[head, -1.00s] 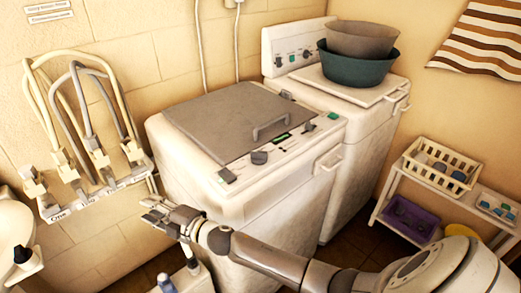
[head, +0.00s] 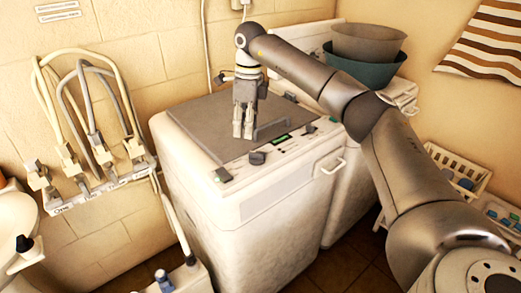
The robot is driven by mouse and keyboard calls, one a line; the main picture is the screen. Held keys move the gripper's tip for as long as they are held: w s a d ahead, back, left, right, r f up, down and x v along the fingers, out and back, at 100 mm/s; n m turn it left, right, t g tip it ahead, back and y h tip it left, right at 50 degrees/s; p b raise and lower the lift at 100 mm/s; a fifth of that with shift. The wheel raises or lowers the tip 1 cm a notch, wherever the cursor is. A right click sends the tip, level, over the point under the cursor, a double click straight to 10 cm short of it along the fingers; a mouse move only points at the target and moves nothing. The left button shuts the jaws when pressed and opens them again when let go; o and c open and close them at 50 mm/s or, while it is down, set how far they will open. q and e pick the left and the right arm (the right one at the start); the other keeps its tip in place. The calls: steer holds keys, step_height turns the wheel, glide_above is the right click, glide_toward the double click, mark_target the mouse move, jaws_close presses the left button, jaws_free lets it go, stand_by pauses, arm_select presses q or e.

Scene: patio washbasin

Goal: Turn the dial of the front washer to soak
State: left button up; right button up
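The front washer (head: 265,200) is the white machine with a grey lid (head: 190,125) and a lid handle (head: 272,129). A dark dial (head: 258,157) sits on its front control strip, beside a small green display (head: 281,140). My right gripper (head: 243,137) points down over the lid, just behind and left of the dial and apart from it. Its fingers show close together with nothing seen between them; how far they are open is unclear. The dial's markings are too small to read. My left gripper is not in view.
A second washer (head: 403,92) stands behind, with a grey bowl (head: 368,42) in a teal bowl (head: 362,70) on top. Hoses (head: 62,95) hang on the left wall. A white basket (head: 452,170) stands at right, partly behind my arm.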

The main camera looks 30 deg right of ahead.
mark_target(257, 152)
steer(key=shift+h, duration=0.5)
steer(key=d+f, duration=0.1)
steer(key=f, duration=0.1)
steer(key=d+f+p, duration=0.1)
steer(key=f, duration=0.2)
steer(key=s+d+f+p, duration=0.1)
steer(key=f, duration=0.1)
steer(key=shift+f, duration=0.35)
steer(key=shift+a+f+p, duration=0.1)
steer(key=shift+f+p, duration=0.25)
steer(key=shift+f, duration=0.35)
jaws_close()
